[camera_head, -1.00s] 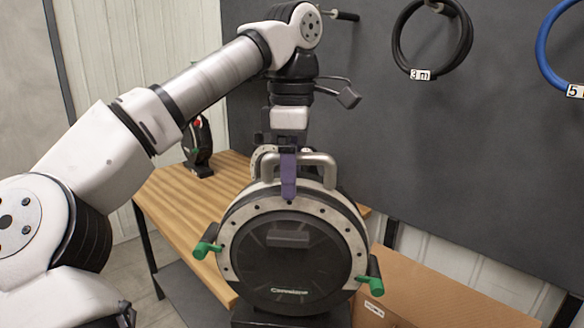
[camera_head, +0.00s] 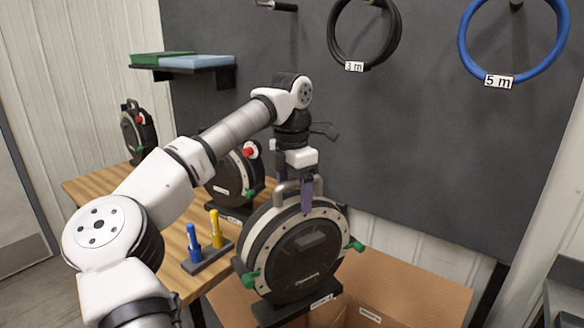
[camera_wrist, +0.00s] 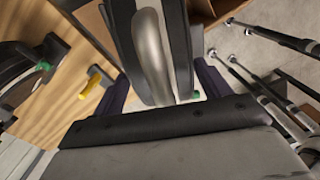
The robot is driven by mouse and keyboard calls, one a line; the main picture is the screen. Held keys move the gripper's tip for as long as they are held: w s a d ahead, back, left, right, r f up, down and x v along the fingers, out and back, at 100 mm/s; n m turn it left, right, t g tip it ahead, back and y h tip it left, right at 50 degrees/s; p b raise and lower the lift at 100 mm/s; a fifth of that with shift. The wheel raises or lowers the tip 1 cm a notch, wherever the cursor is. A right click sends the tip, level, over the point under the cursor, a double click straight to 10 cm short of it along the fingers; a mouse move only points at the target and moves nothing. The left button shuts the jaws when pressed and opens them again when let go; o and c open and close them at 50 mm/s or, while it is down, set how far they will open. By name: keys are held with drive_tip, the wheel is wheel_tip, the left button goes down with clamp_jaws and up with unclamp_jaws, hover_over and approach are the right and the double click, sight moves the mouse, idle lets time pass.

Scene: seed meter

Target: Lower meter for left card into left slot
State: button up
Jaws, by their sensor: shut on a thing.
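My gripper (camera_head: 305,195), with purple fingers, is shut on the grey handle (camera_head: 281,191) of a round black seed meter (camera_head: 306,262). The meter has a pale rim and green levers and hangs upright below the gripper. In the wrist view the handle (camera_wrist: 152,55) lies between the fingers. The meter's dark foot (camera_head: 285,311) is over the left part of the cardboard box (camera_head: 425,293). A white card (camera_head: 321,303) shows beside the foot; another card (camera_head: 370,315) is farther right. The meter hides the left slot, so I cannot tell whether the foot is inside it.
A second meter (camera_head: 225,180) with a red knob stands on the wooden table (camera_head: 90,187); another (camera_head: 138,132) stands farther back. Blue and yellow markers stand in a holder (camera_head: 207,257). The box's right part looks free. Hoses hang on the grey wall.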

drive_tip(key=w+f+n+p, duration=0.1)
drive_tip(key=w+f+n, duration=0.35)
drive_tip(key=f, duration=0.45)
wheel_tip(320, 180, down, 44)
drive_tip(key=b, duration=2.6)
drive_tip(key=shift+w+d+b, duration=0.15)
drive_tip(key=shift+d+b, duration=0.25)
drive_tip(key=shift+f, duration=0.65)
drive_tip(key=o, duration=2)
drive_tip(key=shift+b, duration=0.3)
drive_tip(key=shift+o, duration=0.4)
drive_tip(key=shift+s+f, duration=0.2)
drive_tip(key=shift+f, duration=0.1)
wheel_tip(320, 180, up, 12)
drive_tip(key=p, duration=0.7)
drive_tip(key=shift+r, duration=0.15)
